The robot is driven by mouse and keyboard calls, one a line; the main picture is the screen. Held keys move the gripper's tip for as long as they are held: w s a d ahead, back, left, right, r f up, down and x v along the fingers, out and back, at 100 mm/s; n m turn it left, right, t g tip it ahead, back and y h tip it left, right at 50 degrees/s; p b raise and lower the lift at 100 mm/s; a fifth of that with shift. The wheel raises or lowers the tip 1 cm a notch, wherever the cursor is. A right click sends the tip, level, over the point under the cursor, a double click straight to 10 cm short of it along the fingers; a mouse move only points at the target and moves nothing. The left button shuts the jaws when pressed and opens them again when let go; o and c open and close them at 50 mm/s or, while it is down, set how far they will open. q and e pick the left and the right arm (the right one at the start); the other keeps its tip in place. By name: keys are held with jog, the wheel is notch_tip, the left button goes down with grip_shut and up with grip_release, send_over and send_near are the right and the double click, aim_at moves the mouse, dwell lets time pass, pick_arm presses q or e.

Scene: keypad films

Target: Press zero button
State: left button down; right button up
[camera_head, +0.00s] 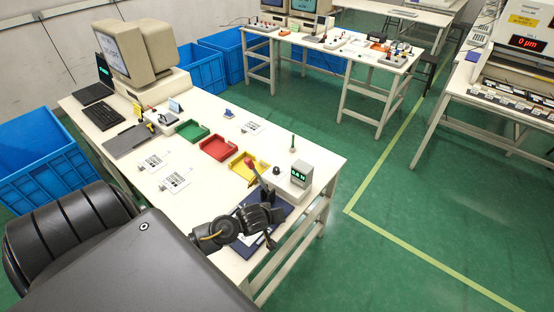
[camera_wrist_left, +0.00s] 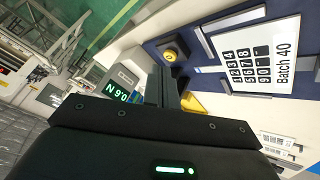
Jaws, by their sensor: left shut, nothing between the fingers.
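My left gripper (camera_head: 267,192) is over the right front part of the table. In the left wrist view its fingers (camera_wrist_left: 160,66) are shut with nothing between them. A white keypad film (camera_wrist_left: 250,58), marked "Batch 40" and printed with digit keys, lies on a navy board (camera_wrist_left: 205,22) to the right of the fingers. A force gauge (camera_head: 301,173) has a lit green readout, about 0.6 N in the wrist view (camera_wrist_left: 117,91).
Yellow (camera_head: 235,166), red (camera_head: 220,148) and green (camera_head: 191,131) trays stand in a row behind the gripper. A black knob (camera_head: 277,171) is beside the gauge. A monitor (camera_head: 126,45) and keyboard (camera_head: 104,115) are at the far left. Printed sheets (camera_head: 175,180) lie on the table.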

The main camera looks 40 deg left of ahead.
pick_arm(q)
jog(key=w+a+r+n+t, duration=0.1)
jog(key=w+a+r+n, duration=0.1)
jog(key=w+r+n, duration=0.1)
notch_tip(320, 180, up, 2)
jog(key=shift+w+a+r, duration=0.2)
jog(key=shift+w+a, duration=0.15)
jog(key=shift+w, duration=0.25)
jog(key=shift+f, duration=0.1)
notch_tip(320, 180, down, 8)
jog(key=b, duration=0.7)
jog(key=shift+r+b, duration=0.2)
jog(key=shift+b, duration=0.2)
jog(key=shift+f+b, duration=0.3)
jog(key=shift+f, duration=0.25)
jog(key=shift+f, duration=0.15)
dwell(0.5)
jog(key=shift+f, duration=0.25)
